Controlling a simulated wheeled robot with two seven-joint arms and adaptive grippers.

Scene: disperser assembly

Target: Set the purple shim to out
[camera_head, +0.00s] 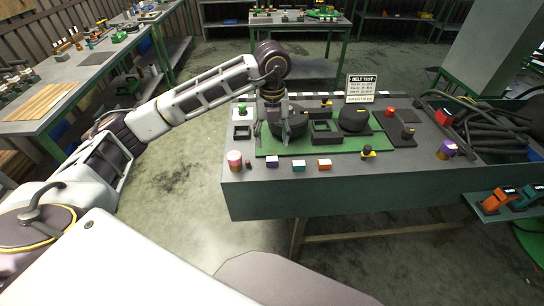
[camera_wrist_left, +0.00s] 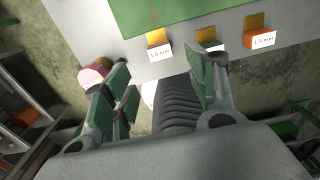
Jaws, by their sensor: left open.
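The purple shim (camera_head: 271,161) is a small block with a pale label, on the grey table's front strip. It stands left of a teal shim (camera_head: 298,165) and an orange shim (camera_head: 324,164). In the left wrist view the purple shim (camera_wrist_left: 158,50) shows a white label and a yellowish top, ahead of the fingers. My left gripper (camera_head: 271,137) is open and empty, pointing down over the green mat's left part, behind the purple shim. It also shows in the left wrist view (camera_wrist_left: 163,78), its right finger partly hiding the teal shim. No place marked "out" is readable.
A pink-and-white cylinder (camera_head: 234,160) stands left of the shims. On the green mat (camera_head: 300,149) are a square black frame (camera_head: 325,131) and a round dark part (camera_head: 354,120). A belt-test sign (camera_head: 361,88) stands behind. A purple cylinder (camera_head: 447,150) stands right.

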